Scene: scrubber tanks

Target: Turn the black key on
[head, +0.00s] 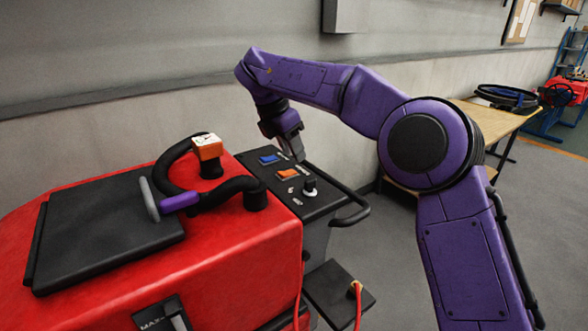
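The red scrubber (240,245) has a black control panel (318,206) at its right end. A small black knob with a pale top (310,187), which looks like the key, stands on the panel near its right edge. Its exact turn position is too small to read. My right gripper (298,157) points down over the back of the panel, behind and slightly left of the knob and apart from it. Its fingers are seen from the side, so their gap cannot be made out. My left gripper is not in view.
Blue (268,160) and orange (287,173) switches sit on the panel beside the knob. A black handle bar (352,216) curves around the panel's right side. A black hose (172,165) and an orange-and-white block (207,147) rise from the tank. A wooden table (497,122) stands behind my arm.

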